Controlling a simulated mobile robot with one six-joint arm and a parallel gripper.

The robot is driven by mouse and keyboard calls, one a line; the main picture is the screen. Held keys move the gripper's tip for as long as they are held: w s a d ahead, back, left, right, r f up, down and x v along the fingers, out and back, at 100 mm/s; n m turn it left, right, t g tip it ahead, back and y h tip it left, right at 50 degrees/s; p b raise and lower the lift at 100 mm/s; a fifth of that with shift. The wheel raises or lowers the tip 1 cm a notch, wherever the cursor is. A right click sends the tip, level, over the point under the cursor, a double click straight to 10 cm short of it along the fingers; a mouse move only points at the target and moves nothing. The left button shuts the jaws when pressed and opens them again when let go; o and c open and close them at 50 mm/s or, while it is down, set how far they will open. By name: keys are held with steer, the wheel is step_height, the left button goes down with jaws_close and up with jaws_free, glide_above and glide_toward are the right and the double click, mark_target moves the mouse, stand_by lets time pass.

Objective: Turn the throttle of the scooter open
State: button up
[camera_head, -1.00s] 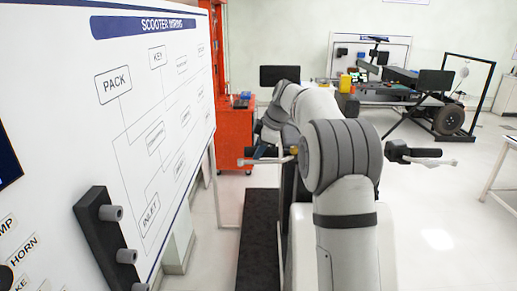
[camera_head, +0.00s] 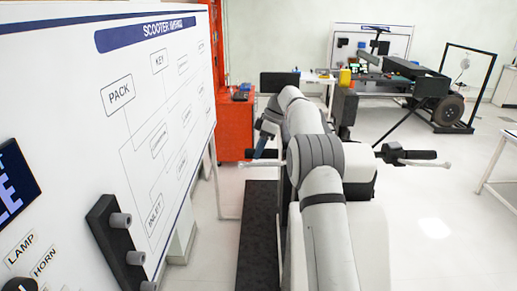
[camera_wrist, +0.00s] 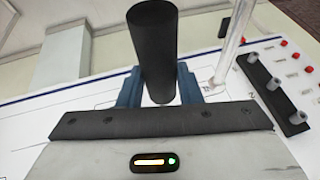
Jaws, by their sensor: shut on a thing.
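The scooter's throttle is a black grip (camera_head: 255,155) at the left end of the handlebar in the head view, with a silver lever beside it. In the wrist view the throttle grip (camera_wrist: 153,42) rises as a black cylinder between two blue fingers. My gripper (camera_wrist: 158,88) is shut on it, one finger on each side. In the head view my gripper (camera_head: 264,138) is small, at the left handlebar end beyond my arm. The middle of the handlebar is hidden behind my arm. How far the grip is turned cannot be told.
The other handlebar grip (camera_head: 418,155) is free at the right. A white wiring board (camera_head: 160,180) stands close on the left, with a black peg strip (camera_head: 108,236) on it. A red cabinet (camera_head: 236,122) stands behind. Open floor lies to the right.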

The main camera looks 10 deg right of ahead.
steer(key=shift+w+r+g, duration=0.1)
steer(key=shift+r+g, duration=0.1)
steer(key=shift+g, duration=0.2)
steer(key=o, duration=1)
steer(key=shift+f, duration=0.15)
steer(key=shift+c, duration=0.2)
